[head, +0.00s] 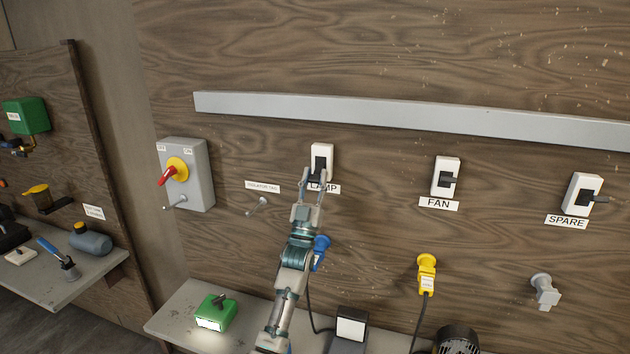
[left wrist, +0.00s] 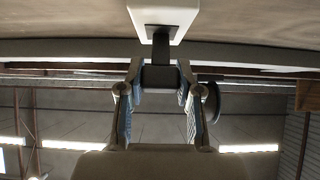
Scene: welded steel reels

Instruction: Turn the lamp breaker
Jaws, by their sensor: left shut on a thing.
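The lamp breaker (head: 322,150) is a white box with a black lever, mounted on the wooden wall above the LAMP label (head: 331,188). My left gripper (head: 316,175) reaches up to it from below and is shut on the black lever. In the left wrist view, the white breaker body (left wrist: 160,14) is at the top. The black lever (left wrist: 159,50) comes down from it to a dark crosspiece between the fingers of my left gripper (left wrist: 160,78). The fingers and arm hide part of the lever and label in the head view. My right gripper is not in view.
The FAN breaker (head: 440,172) and SPARE breaker (head: 577,196) are to the right. A grey isolator box (head: 197,176) with a red handle is to the left. A blue plug (head: 321,246) is close beside my arm. A shelf (head: 180,318) holds a green box (head: 214,312).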

